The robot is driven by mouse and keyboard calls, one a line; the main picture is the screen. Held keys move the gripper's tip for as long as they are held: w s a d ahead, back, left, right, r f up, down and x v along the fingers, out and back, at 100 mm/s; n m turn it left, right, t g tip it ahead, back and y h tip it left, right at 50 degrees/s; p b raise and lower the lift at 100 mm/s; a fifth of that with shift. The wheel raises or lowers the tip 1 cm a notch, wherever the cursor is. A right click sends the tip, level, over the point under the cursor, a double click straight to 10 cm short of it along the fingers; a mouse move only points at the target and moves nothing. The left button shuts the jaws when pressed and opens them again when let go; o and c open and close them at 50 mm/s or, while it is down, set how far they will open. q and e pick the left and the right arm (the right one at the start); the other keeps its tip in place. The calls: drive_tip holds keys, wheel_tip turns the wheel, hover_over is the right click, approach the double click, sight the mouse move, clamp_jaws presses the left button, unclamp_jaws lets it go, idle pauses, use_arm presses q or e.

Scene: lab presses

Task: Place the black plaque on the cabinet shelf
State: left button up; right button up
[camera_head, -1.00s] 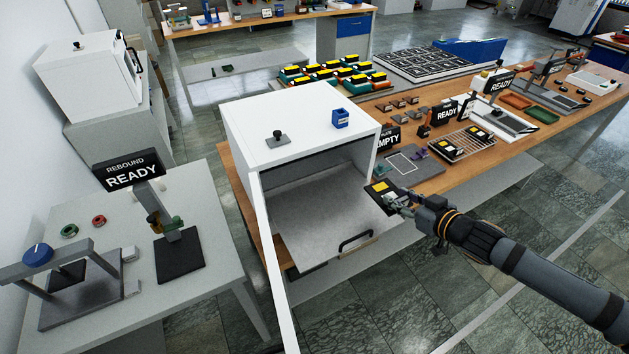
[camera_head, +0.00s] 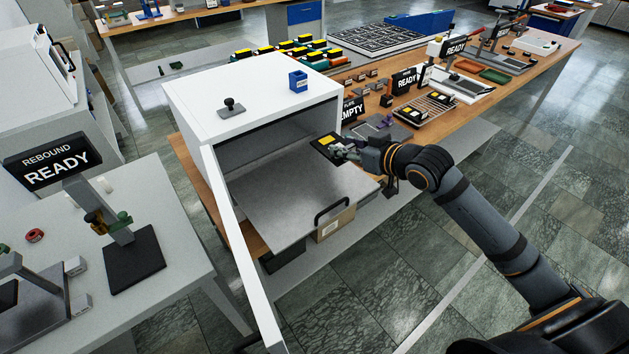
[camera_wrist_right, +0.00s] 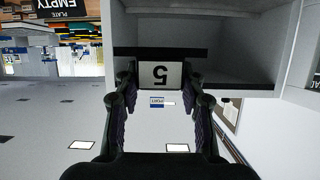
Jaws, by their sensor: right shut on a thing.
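The black plaque (camera_head: 325,148) has a yellow patch on top. My right gripper (camera_head: 345,153) is shut on its near edge and holds it at the right side of the cabinet's opening. The white cabinet (camera_head: 255,105) stands open. Its grey shelf (camera_head: 290,200) is pulled out, bare, with a black handle. The exact gap between plaque and shelf is unclear. My left gripper is not in view.
The open cabinet door (camera_head: 238,250) stands out at the left of the shelf. A blue holder (camera_head: 298,81) and a black knob sit on the cabinet's top. The EMPTY sign (camera_head: 352,109) stands just behind the plaque. A box (camera_head: 335,222) is below the shelf handle.

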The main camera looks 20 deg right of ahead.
sight(326, 149)
drive_tip(key=a, duration=0.1)
drive_tip(key=w+a+f, duration=0.1)
drive_tip(key=a, duration=0.1)
drive_tip(key=shift+w+a+f, duration=0.15)
drive_tip(key=shift+w+f, duration=0.1)
drive_tip(key=shift+f, duration=0.1)
drive_tip(key=a+f, duration=0.1)
drive_tip(key=w+a+f, duration=0.1)
drive_tip(key=f, duration=0.1)
drive_tip(key=a+f+p, duration=0.1)
drive_tip(key=shift+w+a+f, duration=0.15)
drive_tip(key=shift+w+f, duration=0.15)
drive_tip(key=shift+w+a+f, duration=0.1)
drive_tip(key=shift+f, duration=0.1)
drive_tip(key=shift+a+f, duration=0.25)
drive_tip(key=shift+f, duration=0.05)
wheel_tip(326, 149, down, 2)
drive_tip(key=shift+f+p, duration=0.25)
drive_tip(key=shift+p, duration=0.35)
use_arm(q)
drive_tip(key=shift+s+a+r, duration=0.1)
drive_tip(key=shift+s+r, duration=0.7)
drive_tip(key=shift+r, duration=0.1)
use_arm(e)
drive_tip(key=shift+d+f, duration=0.1)
drive_tip(key=shift+f, duration=0.1)
drive_tip(key=shift+f, duration=0.1)
drive_tip(key=o, duration=1.2)
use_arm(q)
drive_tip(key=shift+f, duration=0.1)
